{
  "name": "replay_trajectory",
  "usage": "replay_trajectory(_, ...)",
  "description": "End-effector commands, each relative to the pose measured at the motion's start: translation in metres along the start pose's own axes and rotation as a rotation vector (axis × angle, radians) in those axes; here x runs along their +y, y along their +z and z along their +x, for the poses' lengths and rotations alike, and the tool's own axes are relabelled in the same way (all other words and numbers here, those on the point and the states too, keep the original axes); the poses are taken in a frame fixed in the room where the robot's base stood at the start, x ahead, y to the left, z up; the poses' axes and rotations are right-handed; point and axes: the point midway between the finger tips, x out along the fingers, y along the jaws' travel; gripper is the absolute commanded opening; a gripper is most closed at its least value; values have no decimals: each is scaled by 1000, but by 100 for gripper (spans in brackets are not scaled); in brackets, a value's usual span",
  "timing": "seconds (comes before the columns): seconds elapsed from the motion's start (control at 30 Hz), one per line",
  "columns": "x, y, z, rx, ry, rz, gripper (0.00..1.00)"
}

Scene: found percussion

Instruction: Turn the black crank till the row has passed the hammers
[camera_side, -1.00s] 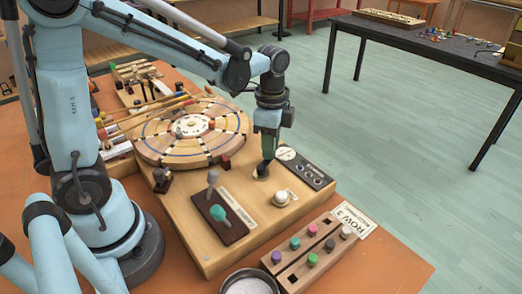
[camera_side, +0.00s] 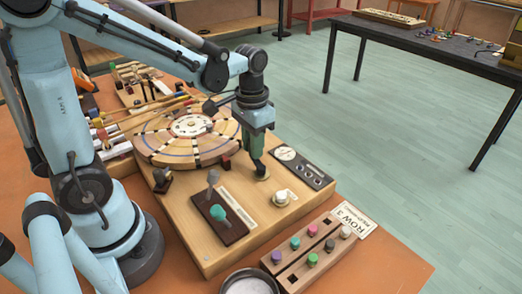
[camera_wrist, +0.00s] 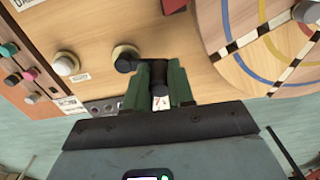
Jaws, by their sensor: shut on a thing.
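The black crank (camera_wrist: 125,66) sits on a round brass base on the wooden board; in the side view its base (camera_side: 262,174) is partly hidden by my fingers. My gripper (camera_wrist: 159,76) is shut on the crank's upright knob, with one green finger on each side. In the side view my gripper (camera_side: 257,160) points down at the crank. The round wooden disc (camera_side: 165,152), with coloured rings and dark radial bands, lies behind and left of the crank; it also shows in the wrist view (camera_wrist: 240,22). Sticks with coloured ends, perhaps the hammers (camera_side: 112,128), lie at the disc's left.
A peg rack (camera_side: 304,255) with several coloured pegs and a "ROW 3" card (camera_side: 351,219) stand in front. A metal bowl (camera_side: 249,283) is nearby.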

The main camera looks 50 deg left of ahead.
Motion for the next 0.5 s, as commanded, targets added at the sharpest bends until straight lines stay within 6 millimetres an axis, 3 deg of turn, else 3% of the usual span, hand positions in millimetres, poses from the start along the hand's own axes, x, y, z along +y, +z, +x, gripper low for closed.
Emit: replay_trajectory(0.5, -1, 10, 0, 0, 0, -227, 0)
